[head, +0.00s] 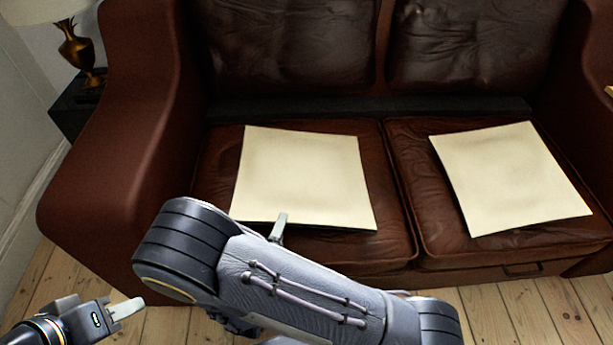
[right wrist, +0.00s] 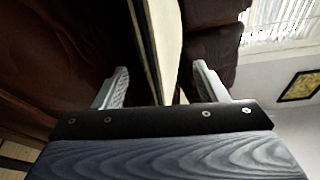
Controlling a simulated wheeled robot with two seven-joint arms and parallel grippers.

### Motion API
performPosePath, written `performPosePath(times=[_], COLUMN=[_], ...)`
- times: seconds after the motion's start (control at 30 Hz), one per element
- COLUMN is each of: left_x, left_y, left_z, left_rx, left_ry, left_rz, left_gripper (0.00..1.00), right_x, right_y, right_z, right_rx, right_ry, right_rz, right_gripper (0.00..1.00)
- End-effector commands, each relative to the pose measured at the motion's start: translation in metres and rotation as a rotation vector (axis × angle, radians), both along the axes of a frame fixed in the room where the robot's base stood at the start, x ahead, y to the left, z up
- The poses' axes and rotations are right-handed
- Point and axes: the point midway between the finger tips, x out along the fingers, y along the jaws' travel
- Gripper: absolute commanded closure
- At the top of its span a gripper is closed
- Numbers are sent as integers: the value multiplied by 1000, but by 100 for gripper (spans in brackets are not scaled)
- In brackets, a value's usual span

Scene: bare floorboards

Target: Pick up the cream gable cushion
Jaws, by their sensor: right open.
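Two flat cream square cushions lie on the brown leather sofa, one on the left seat (head: 303,178) and one on the right seat (head: 510,178). They look alike, and no gable mark shows on either. My right gripper (right wrist: 162,82) is open at the front edge of the left cushion; one finger shows there in the head view (head: 279,227). In the right wrist view a cream cushion edge (right wrist: 165,45) runs between the two spread fingers, with gaps beside it.
The sofa's left armrest (head: 120,150) rises beside the left cushion, and dark back cushions (head: 290,45) stand behind. A lamp (head: 77,45) stands on a dark side table (head: 75,110) at the left. Bare floorboards (head: 520,310) lie in front.

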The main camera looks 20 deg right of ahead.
Motion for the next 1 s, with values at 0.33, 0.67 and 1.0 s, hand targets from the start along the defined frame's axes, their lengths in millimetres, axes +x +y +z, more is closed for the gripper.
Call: performPosePath(times=[0.33,0.67,1.0], left_x=[0,0,0], left_y=[0,0,0], left_z=[-13,-31,-31], left_rx=[0,0,0], left_ry=[0,0,0], left_rz=[0,0,0], left_gripper=[64,64,64], right_x=[26,65,69], right_y=[-9,-29,-31], right_z=[-12,-17,-16], right_rx=[-35,-34,-35], right_ry=[5,6,6], right_rz=[34,34,35], right_gripper=[35,35,40])
